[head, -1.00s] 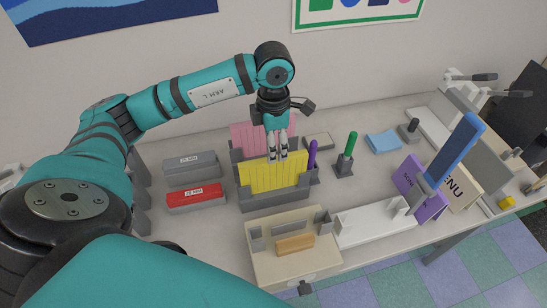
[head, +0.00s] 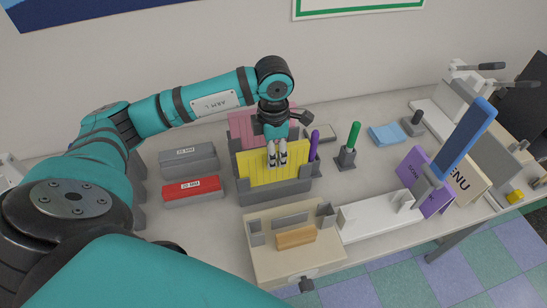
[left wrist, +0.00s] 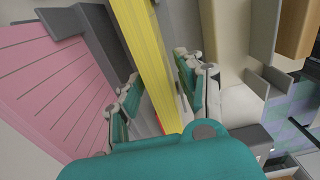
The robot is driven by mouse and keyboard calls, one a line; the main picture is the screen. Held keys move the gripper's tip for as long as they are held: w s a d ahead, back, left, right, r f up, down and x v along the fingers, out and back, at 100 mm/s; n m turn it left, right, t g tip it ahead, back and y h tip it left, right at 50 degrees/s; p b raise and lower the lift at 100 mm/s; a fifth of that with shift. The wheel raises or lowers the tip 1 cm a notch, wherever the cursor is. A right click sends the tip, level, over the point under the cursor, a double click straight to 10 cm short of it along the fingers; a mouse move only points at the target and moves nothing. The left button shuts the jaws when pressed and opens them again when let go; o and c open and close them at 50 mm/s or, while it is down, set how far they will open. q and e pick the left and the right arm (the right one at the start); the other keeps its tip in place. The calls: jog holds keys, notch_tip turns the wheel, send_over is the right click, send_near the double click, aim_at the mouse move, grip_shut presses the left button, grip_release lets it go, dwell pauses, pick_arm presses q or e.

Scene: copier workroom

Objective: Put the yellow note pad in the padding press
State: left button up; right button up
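The yellow note pad (head: 250,168) stands upright in a grey rack (head: 270,193), in front of a pink pad (head: 243,128). My left gripper (head: 277,165) is over the yellow pad from above. In the left wrist view, the yellow pad (left wrist: 150,50) passes between its two open fingers (left wrist: 160,90), with a narrow gap on each side. The pink pad (left wrist: 55,85) is to the left there. A beige bench (head: 270,265) with grey upright plates, a tan block and a front knob looks like the padding press. My right gripper is out of view.
Grey (head: 188,158) and red (head: 192,188) labelled blocks lie left of the rack. Purple (head: 315,150) and green (head: 353,137) upright sticks stand to its right. A white tray (head: 375,218), a blue-topped lever (head: 465,140) and a MENU card (head: 470,180) are further right.

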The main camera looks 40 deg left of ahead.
pick_arm(q)
grip_shut()
jog(key=shift+r, duration=0.15)
jog(key=shift+r+p, duration=0.5)
jog(key=shift+r, duration=0.35)
jog(key=shift+r+p, duration=0.5)
jog(key=shift+r, duration=0.55)
jog(key=shift+r, duration=0.1)
jog(key=shift+r+p, duration=0.45)
jog(key=shift+r, duration=0.15)
notch_tip(320, 180, up, 5)
jog(key=p, duration=0.3)
jog(key=shift+d+r, duration=0.1)
jog(key=s+d+r+p, duration=0.5)
jog(key=s+d+r, duration=0.4)
jog(key=d, duration=0.3)
jog(key=shift+s, duration=0.8)
